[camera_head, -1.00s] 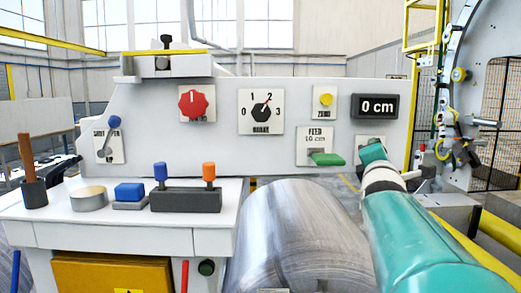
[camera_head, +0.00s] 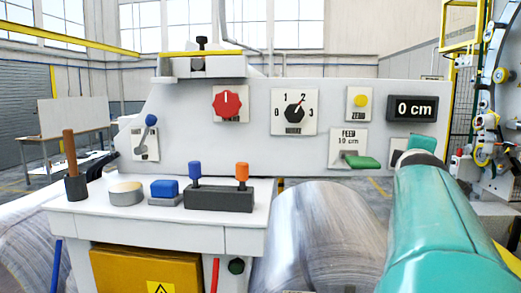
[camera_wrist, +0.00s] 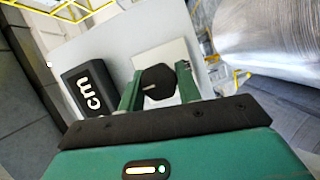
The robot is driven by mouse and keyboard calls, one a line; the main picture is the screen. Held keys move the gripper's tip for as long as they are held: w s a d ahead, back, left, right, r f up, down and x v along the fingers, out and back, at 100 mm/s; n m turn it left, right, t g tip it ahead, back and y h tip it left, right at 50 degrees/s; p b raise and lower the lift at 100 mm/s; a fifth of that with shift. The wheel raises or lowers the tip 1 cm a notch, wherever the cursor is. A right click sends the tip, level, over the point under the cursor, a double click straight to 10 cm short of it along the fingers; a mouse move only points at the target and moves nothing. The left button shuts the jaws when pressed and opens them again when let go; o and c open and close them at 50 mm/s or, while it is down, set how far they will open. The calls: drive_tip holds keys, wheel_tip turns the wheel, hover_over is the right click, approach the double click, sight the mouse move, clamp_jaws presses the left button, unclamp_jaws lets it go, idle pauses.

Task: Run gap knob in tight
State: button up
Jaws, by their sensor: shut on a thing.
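The dark faceted gap knob (camera_wrist: 158,84) sits on a pale plate (camera_wrist: 170,55) beside the black display in the wrist view. A pale mark shows on its face. My gripper (camera_wrist: 158,76) has its two green fingers on either side of the knob and is shut on it. In the head view my gripper (camera_head: 420,145) reaches the panel below the display (camera_head: 413,108), which reads 0 cm.
Left of my gripper on the panel (camera_head: 240,150) are a green feed lever (camera_head: 362,162), yellow zero button (camera_head: 361,101), pointer dial (camera_head: 294,112) and red knob (camera_head: 227,103). A metal coil (camera_head: 320,240) lies below. A white bench (camera_head: 165,235) holds several small items.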

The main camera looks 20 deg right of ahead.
drive_tip(key=shift+s, duration=0.15)
drive_tip(key=o, duration=1)
drive_tip(key=shift+s, duration=0.1)
drive_tip(key=shift+w, duration=0.2)
